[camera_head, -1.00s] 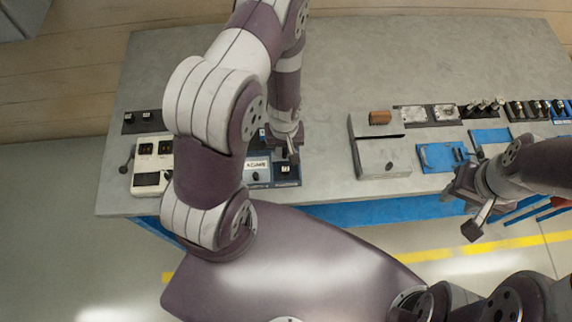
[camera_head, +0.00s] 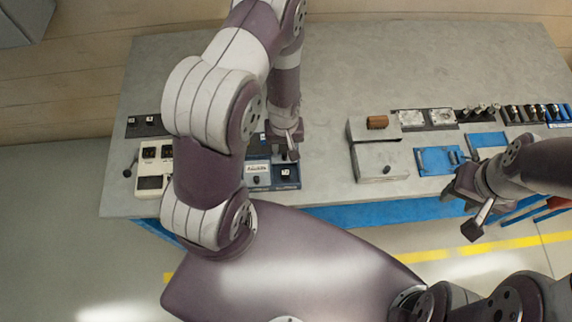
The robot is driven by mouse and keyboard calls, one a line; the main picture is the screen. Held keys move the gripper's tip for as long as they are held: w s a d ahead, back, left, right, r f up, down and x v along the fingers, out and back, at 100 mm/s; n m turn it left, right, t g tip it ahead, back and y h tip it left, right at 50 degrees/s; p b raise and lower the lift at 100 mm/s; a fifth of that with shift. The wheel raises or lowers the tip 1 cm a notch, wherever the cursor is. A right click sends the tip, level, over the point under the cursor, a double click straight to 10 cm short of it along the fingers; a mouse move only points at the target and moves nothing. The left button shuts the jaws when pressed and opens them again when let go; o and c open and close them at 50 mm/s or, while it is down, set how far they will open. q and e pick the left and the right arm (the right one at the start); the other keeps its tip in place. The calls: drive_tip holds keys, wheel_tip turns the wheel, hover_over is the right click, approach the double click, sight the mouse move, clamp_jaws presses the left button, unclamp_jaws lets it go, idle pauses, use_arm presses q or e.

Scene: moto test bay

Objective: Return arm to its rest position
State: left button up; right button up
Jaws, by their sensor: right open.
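My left arm (camera_head: 205,100) reaches up from the lower left and bends down over the bench. My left gripper (camera_head: 291,152) hangs pointing down at the blue-and-grey panel box (camera_head: 286,174). Its fingers are small and partly merged with the box, so I cannot tell whether they are open or whether they touch it. My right arm comes in from the right. My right gripper (camera_head: 459,211) is open and empty, in front of the bench's front edge, over the floor.
The grey bench (camera_head: 330,80) holds a white meter box (camera_head: 152,180) at left, a grey box (camera_head: 381,163) with a brown block (camera_head: 377,122) mid-right, and blue trays (camera_head: 437,160) with small parts at right. The bench's back middle is clear. Yellow tape (camera_head: 520,242) marks the floor.

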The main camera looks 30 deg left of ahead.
use_arm(q)
wheel_tip(320, 180, up, 4)
drive_tip(key=p, duration=0.2)
drive_tip(key=shift+p, duration=0.3)
drive_tip(key=shift+s, duration=0.1)
